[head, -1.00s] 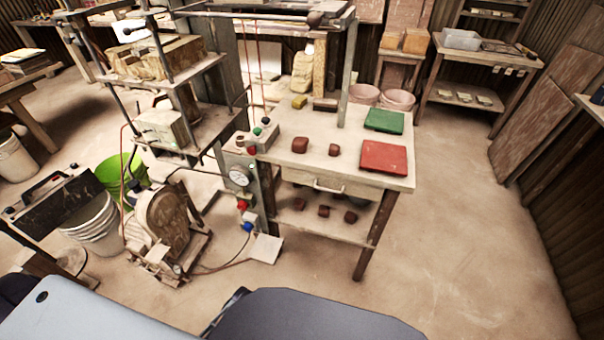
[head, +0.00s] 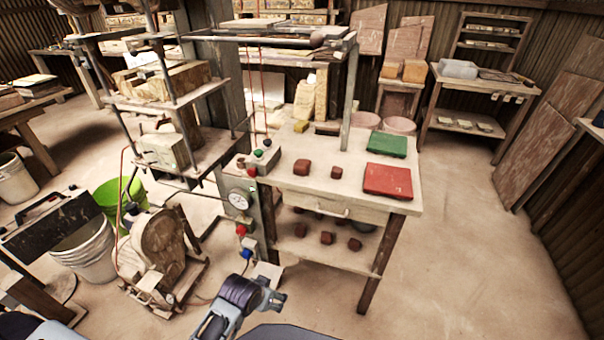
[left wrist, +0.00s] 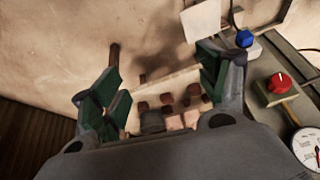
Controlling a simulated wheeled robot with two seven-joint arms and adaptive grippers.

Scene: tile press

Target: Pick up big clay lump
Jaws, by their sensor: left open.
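Two dark red-brown clay lumps lie apart on the table top (head: 345,196). The larger lump (head: 302,167) is on the left and the smaller lump (head: 338,172) is to its right. My left gripper (head: 275,297) is low in front of the table, below and to the left of the lumps, touching nothing that I can see. In the left wrist view its green-padded fingers (left wrist: 160,75) are spread with nothing held between them. Several brown lumps (left wrist: 165,98) show beyond the fingers; I cannot tell which of them is which. My right gripper is not in view.
A green slab (head: 387,144) and a red slab (head: 388,181) lie right of the lumps. More lumps (head: 327,238) sit on the lower shelf. The press frame, gauge (head: 238,201) and red knob (left wrist: 281,83) stand close to the left. Floor to the right is clear.

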